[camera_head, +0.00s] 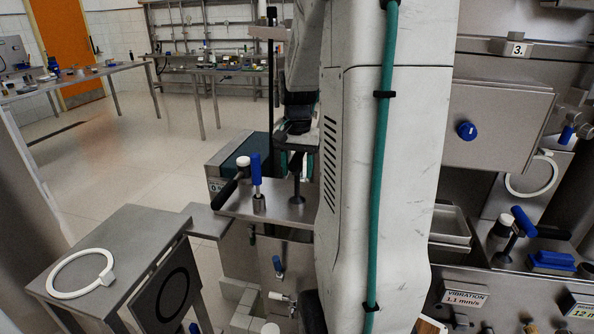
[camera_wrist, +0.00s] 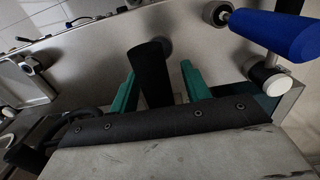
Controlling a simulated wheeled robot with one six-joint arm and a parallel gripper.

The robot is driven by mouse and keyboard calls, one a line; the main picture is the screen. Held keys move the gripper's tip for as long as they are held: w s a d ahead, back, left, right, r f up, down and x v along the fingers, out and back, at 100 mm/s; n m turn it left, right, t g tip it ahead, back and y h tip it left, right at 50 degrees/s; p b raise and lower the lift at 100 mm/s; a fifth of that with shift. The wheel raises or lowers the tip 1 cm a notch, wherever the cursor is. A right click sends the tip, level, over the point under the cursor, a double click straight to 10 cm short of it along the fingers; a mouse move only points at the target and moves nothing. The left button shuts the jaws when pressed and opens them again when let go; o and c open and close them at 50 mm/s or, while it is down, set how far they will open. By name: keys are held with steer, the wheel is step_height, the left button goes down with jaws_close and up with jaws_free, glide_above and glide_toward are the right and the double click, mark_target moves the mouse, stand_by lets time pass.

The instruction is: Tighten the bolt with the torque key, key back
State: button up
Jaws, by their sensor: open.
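My gripper (camera_wrist: 158,70) is open. Its two green fingers stand on either side of a black upright handle (camera_wrist: 151,78), with narrow gaps visible. The black handle rises from a round metal base on a steel plate; this may be the torque key. In the head view, my gripper (camera_head: 296,150) is partly hidden by my arm, above that base (camera_head: 297,199). A blue-handled tool (camera_head: 256,172) stands upright in a holder to the left; its blue handle (camera_wrist: 268,34) is at the upper right in the wrist view. I cannot tell which part is the bolt.
A black lever with a white knob (camera_head: 243,162) stands close beside the blue handle. A white ring (camera_head: 80,273) lies on a steel box at lower left. A cabinet with a blue knob (camera_head: 467,131) is right of my arm. The floor at left is clear.

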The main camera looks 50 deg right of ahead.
jaws_close()
steer(key=shift+r, duration=3.7)
